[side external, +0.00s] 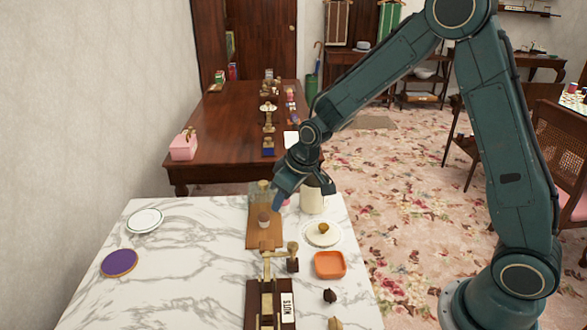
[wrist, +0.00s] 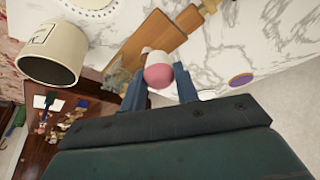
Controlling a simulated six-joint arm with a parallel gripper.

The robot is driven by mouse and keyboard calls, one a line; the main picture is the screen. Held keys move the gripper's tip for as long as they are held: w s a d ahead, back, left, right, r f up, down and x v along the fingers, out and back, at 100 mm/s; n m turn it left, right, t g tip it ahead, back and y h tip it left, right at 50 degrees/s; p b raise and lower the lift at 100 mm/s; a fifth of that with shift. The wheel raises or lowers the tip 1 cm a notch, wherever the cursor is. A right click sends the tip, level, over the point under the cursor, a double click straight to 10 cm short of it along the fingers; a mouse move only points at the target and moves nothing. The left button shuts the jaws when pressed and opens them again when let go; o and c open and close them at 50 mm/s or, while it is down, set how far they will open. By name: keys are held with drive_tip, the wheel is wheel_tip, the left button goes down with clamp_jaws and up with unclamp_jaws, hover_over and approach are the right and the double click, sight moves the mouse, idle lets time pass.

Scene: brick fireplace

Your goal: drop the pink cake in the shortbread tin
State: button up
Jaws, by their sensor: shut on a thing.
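The pink cake (wrist: 157,76), pink with a paler part, is between the two fingers of my gripper (wrist: 161,73) in the wrist view. In the side view, only a little pink (side external: 286,202) shows beside my gripper (side external: 281,199), which hides the rest. My gripper is shut on the cake, above the wooden board's right edge. A cream cylindrical tin (side external: 312,199) stands just right of my gripper. The wrist view shows this tin (wrist: 52,52) with its mouth open and a label too small to read; I take it for the shortbread tin.
A wooden board (side external: 263,236) holds a small brown item (side external: 264,219); glassware (side external: 262,190) stands behind. A white plate (side external: 322,239), an orange dish (side external: 329,265) and a nuts box (side external: 270,304) are nearer the front.

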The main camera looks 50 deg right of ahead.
drive_tip(key=w+d+r+m, duration=0.1)
drive_tip(key=w+d+r, duration=0.1)
drive_tip(key=d, duration=0.7)
drive_tip(key=w+d+r+m+h, duration=0.1)
drive_tip(key=w+d+r, duration=0.1)
drive_tip(key=d, duration=0.7)
drive_tip(key=shift+w+d, duration=0.25)
drive_tip(key=shift+d, duration=0.15)
drive_tip(key=shift+f, duration=0.25)
drive_tip(key=shift+f, duration=2.8)
drive_tip(key=o, duration=1)
drive_tip(key=shift+o, duration=0.2)
